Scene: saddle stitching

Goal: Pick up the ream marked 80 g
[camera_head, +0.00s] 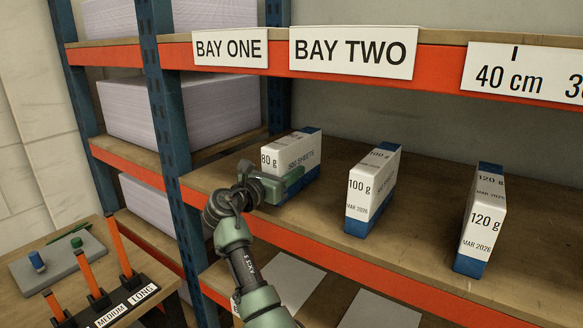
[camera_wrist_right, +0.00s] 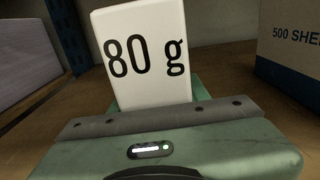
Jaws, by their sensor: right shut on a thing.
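The ream marked 80 g (camera_head: 298,152) stands on the bay two shelf, left of the other reams, white with a blue end. Its 80 g face (camera_wrist_right: 146,58) fills the upper middle of the right wrist view. My right gripper (camera_head: 284,186) reaches in from below and is shut on this ream at its lower front. The gripper body hides the ream's lower part, and the fingertips are mostly hidden. I cannot tell whether the ream is lifted off the shelf. My left gripper is not in view.
The 100 g ream (camera_head: 371,190) and the 120 g ream (camera_head: 482,220) stand to the right with gaps between. A blue upright (camera_head: 168,120) is close on the left. The orange shelf edge (camera_head: 330,262) runs under my right arm. Another shelf is overhead.

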